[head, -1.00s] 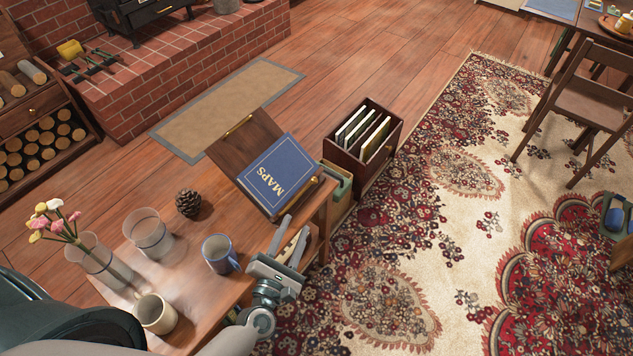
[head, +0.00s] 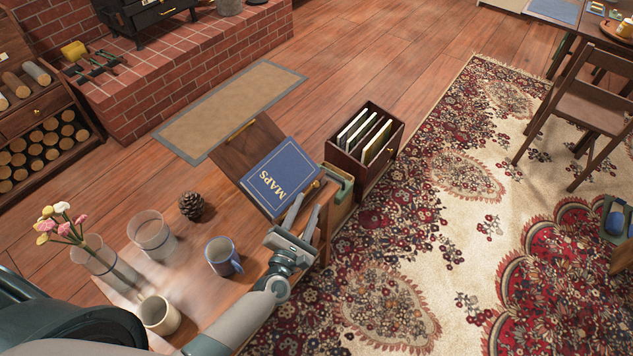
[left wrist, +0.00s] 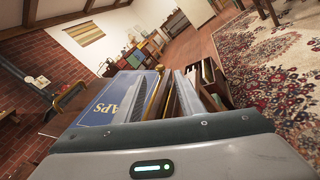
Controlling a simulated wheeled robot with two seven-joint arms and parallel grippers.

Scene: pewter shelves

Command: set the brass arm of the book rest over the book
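The wooden book rest (head: 232,150) stands on the table's far end, holding the blue book (head: 281,178) marked MAPS, tilted back. A small brass piece (head: 316,184) shows at the book's right edge; it looks like part of the brass arm, mostly hidden. My left gripper (head: 308,200) is just in front of the book's lower right corner, fingers apart. In the left wrist view, a brass bar (left wrist: 153,97) shows between the two spread fingers, with the book (left wrist: 98,105) to the left. I cannot tell whether the fingers touch the bar. My right gripper is not in view.
On the table (head: 200,294) are a pine cone (head: 192,206), a glass (head: 151,236), a blue mug (head: 222,257), a cream mug (head: 159,315) and a flower vase (head: 104,262). A dark crate of files (head: 374,155) stands on the floor beyond the rest.

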